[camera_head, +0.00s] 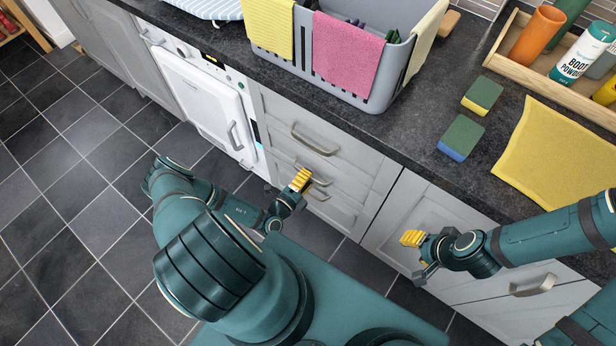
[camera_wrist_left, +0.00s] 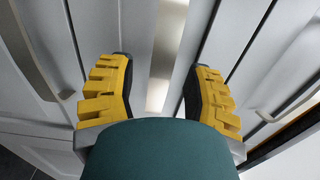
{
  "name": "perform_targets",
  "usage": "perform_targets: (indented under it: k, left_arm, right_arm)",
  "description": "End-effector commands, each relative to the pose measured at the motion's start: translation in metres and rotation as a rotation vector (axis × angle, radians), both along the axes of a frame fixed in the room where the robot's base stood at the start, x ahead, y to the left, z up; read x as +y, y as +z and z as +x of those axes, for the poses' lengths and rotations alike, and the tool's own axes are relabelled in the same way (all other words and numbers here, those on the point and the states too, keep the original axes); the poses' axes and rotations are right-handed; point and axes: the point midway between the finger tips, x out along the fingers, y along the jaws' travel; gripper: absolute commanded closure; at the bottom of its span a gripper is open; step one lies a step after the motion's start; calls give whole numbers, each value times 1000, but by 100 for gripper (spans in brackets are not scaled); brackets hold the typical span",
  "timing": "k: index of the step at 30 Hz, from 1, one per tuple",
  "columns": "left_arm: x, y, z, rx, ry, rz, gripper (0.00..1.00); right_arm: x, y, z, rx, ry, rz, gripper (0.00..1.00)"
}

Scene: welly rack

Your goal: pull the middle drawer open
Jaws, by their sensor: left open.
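A grey drawer stack stands under the counter. The top drawer (camera_head: 335,150) has a curved metal handle (camera_head: 314,140). The middle drawer's handle (camera_head: 318,180) shows just right of my left gripper (camera_head: 301,180), which partly covers this drawer front. The bottom drawer's handle (camera_head: 318,195) shows just below. All drawer fronts look closed. In the left wrist view my left gripper (camera_wrist_left: 160,95) is open, its yellow fingers apart, with a bright metal handle (camera_wrist_left: 166,50) lying between them in the picture. Whether they touch it is unclear. My right gripper (camera_head: 412,239) hangs before a cabinet at the right.
The dark counter holds a grey rack (camera_head: 390,70) with cloths, two sponges (camera_head: 461,138), a yellow cloth (camera_head: 555,155) and a wooden tray (camera_head: 515,50) of bottles. A white appliance (camera_head: 215,100) stands left of the drawers. Tiled floor lies open at left.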

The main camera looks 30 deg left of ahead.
Motion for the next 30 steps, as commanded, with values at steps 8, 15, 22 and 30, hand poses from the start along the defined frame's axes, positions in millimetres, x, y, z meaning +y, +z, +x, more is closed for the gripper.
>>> perform_targets:
  k: [8, 15, 22, 30]
  left_arm:
    - [-1, 0, 9, 1, -1, -1, 50]
    - [-1, 0, 9, 0, -1, 0, 75]
    - [-1, 0, 8, 0, -1, 0, 100]
    - [1, 0, -7, 2, 1, -2, 100]
  right_arm:
    - [0, -1, 0, -1, 0, 0, 53]
    - [0, -1, 0, -1, 0, 0, 53]
    - [0, -1, 0, -1, 0, 0, 53]
    - [0, 0, 0, 0, 0, 0, 53]
